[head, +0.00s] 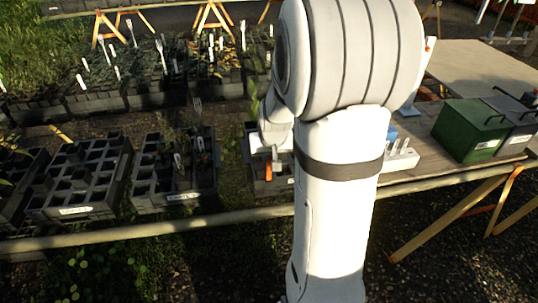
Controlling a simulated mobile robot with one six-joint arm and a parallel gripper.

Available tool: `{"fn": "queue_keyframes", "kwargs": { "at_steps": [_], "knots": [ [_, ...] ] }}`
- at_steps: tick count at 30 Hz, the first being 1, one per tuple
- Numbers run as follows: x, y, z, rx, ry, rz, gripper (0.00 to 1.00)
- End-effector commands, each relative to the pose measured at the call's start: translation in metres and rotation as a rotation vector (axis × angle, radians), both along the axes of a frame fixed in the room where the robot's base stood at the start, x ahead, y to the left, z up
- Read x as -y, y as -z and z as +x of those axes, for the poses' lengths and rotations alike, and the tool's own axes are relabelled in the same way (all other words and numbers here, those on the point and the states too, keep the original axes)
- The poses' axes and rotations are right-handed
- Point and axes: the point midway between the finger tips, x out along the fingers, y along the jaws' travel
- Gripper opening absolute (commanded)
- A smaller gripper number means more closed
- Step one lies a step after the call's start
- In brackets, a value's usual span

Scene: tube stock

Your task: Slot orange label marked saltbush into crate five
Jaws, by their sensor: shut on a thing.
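An orange label (268,170) shows as a small upright strip below my wrist, just left of my arm. My gripper (269,156) is shut on it; the fingers are small and partly hidden by my wrist. The label is over or in a dark crate (259,187), mostly hidden behind my arm; I cannot tell whether its tip touches the crate. The writing on the label and the crate numbers are too small to read.
Dark celled crates (75,212) and (176,197) stand to the left, with white labels and forks in some. More crates with plants line the back. On the right table are a green box (470,128) and a white rack (402,158). My arm blocks the centre.

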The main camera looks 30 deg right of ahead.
Motion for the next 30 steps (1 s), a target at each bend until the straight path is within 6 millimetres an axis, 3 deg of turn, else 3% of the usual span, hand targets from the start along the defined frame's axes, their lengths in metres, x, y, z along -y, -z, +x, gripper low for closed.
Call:
{"fn": "queue_keyframes", "kwargs": {
  "at_steps": [21, 30],
  "knots": [
    [-0.001, 0.031, 0.000, 0.000, -0.001, 0.001, 0.00],
    [-0.001, 0.032, 0.000, 0.000, -0.002, 0.000, 0.00]
  ]
}}
